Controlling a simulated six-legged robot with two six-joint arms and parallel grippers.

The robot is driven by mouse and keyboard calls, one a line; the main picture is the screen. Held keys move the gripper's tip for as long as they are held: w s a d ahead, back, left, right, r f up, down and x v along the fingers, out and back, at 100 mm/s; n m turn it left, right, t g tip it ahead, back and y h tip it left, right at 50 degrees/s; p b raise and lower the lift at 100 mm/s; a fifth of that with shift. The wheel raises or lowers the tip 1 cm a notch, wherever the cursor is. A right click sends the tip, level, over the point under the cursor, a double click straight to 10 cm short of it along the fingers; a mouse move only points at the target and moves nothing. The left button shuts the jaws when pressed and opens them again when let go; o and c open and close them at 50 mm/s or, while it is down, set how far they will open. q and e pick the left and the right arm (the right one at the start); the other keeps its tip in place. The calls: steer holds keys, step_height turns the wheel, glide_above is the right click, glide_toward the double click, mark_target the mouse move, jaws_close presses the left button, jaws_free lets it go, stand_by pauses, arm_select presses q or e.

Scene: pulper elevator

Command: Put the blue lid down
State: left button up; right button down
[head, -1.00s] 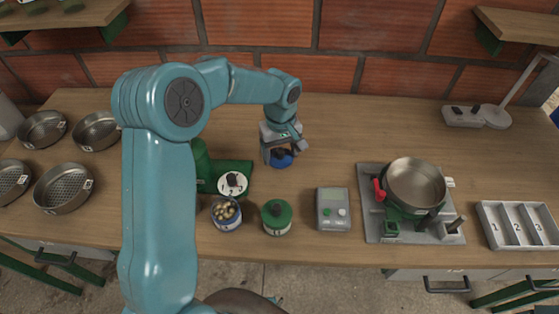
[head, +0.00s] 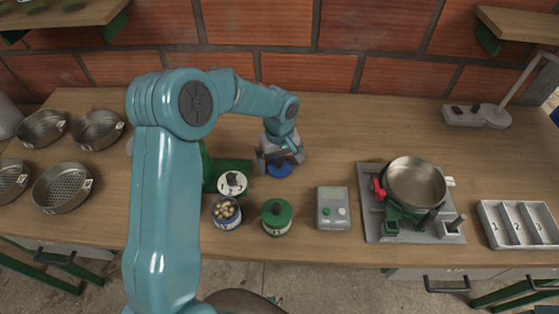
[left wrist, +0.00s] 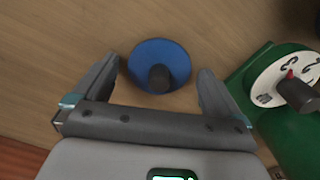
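The blue lid (head: 279,170) lies on the wooden table behind the green-lidded jar. In the left wrist view the lid (left wrist: 150,58) is a blue disc with a dark knob (left wrist: 159,77) on top. My left gripper (head: 277,162) is just above the lid. In the left wrist view its two fingers (left wrist: 160,85) are spread apart on either side of the knob, with gaps between, so it is open and empty. An uncovered jar (head: 226,214) with a blue band and pale beans stands nearer the front edge. My right gripper is not in view.
The green device with a white dial (head: 232,183) stands just left of the lid. The table behind and right of the lid is clear.

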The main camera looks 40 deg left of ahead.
mark_target(279, 161)
arm_select(q)
steer(key=shift+r+p, duration=0.35)
step_height(279, 161, up, 12)
steer(key=shift+f, duration=0.15)
stand_by(0.5)
